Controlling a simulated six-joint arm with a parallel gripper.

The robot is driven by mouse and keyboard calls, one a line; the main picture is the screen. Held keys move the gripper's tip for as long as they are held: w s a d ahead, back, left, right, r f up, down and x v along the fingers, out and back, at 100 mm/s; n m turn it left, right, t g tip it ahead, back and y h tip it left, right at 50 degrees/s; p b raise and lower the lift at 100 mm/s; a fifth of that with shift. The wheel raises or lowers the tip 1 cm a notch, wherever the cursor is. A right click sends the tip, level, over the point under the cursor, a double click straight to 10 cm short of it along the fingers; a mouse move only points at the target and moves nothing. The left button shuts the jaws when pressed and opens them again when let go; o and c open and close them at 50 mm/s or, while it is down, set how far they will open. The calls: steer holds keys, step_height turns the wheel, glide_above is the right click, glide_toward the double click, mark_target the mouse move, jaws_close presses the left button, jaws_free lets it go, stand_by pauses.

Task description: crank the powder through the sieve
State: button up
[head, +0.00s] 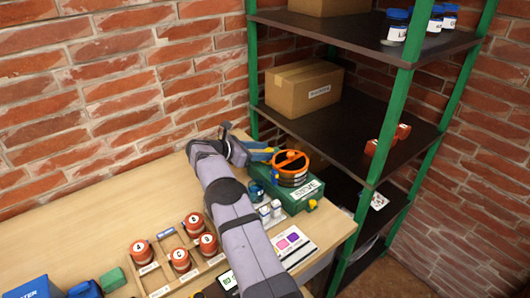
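The sieve (292,168) stands near the back right of the bench. It has an orange rim with a crossbar over a dark drum, on a green base (308,191) labelled SIEVE. A small yellow knob (312,204) shows at the base's right front corner. My gripper (270,153) reaches in from the left, its blue fingers at the left side of the orange rim. Whether they touch it or are shut on anything is too small to tell. Powder inside the sieve cannot be made out.
Small jars (270,210) stand in front of the sieve, partly behind my arm. A card with coloured squares (293,246) lies at right. A green-posted shelf (378,150) rises close beside the bench, with a cardboard box (304,88).

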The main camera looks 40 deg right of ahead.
steer(key=shift+a+f, duration=0.1)
steer(key=shift+a, duration=0.05)
steer(key=shift+a, duration=0.25)
steer(key=b+v, duration=0.1)
steer(key=v, duration=0.5)
steer(key=shift+a+r, duration=0.2)
steer(key=shift+r, duration=0.1)
steer(key=shift+c, duration=0.2)
